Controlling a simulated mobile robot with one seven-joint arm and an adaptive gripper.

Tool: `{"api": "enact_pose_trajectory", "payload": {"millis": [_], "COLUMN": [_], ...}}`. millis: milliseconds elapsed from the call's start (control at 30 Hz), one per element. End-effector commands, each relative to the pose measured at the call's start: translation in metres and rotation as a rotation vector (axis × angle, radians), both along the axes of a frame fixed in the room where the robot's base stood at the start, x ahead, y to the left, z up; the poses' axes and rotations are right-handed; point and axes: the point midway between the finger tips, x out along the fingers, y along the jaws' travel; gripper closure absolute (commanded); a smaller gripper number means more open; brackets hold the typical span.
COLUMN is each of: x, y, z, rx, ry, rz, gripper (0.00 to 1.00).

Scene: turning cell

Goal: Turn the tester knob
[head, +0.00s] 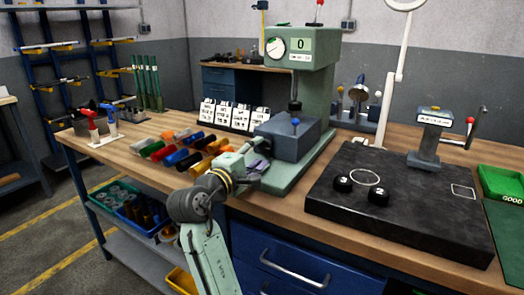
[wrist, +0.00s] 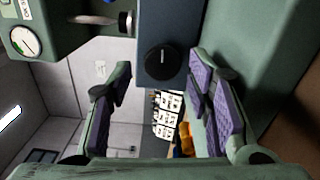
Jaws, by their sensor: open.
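The tester (head: 300,75) is a tall green machine on the wooden bench, with a round white dial and a display reading 0. Its dark blue-grey block (head: 288,135) sits under the spindle. In the wrist view, a round black knob (wrist: 161,63) with a small pale mark sits on the face of this block (wrist: 160,20). My gripper (head: 256,165) is in front of the block in the head view. In the wrist view, its purple-padded fingers (wrist: 160,78) are apart, with the knob ahead between them and no visible contact. The knob is not seen in the head view.
Coloured cylinders (head: 178,146) lie on the bench left of my arm, with white label cards (head: 234,116) behind. A black plate (head: 400,205) with two black knobs is at the right, beside a green GOOD bin (head: 503,184). Bare bench shows in front of the tester.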

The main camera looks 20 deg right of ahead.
Motion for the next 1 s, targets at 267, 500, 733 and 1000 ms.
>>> {"api": "enact_pose_trajectory", "payload": {"millis": [267,500,733,1000], "x": [-0.024,-0.031,-0.031,-0.031], "y": [0.031,0.037,0.036,0.036], "z": [-0.003,-0.001,0.0,0.001], "rx": [0.003,0.001,-0.001,-0.001], "ry": [0.005,0.002,0.001,-0.001], "rz": [0.003,0.002,0.001,0.001], "gripper": [0.46,0.46,0.46,0.46]}}
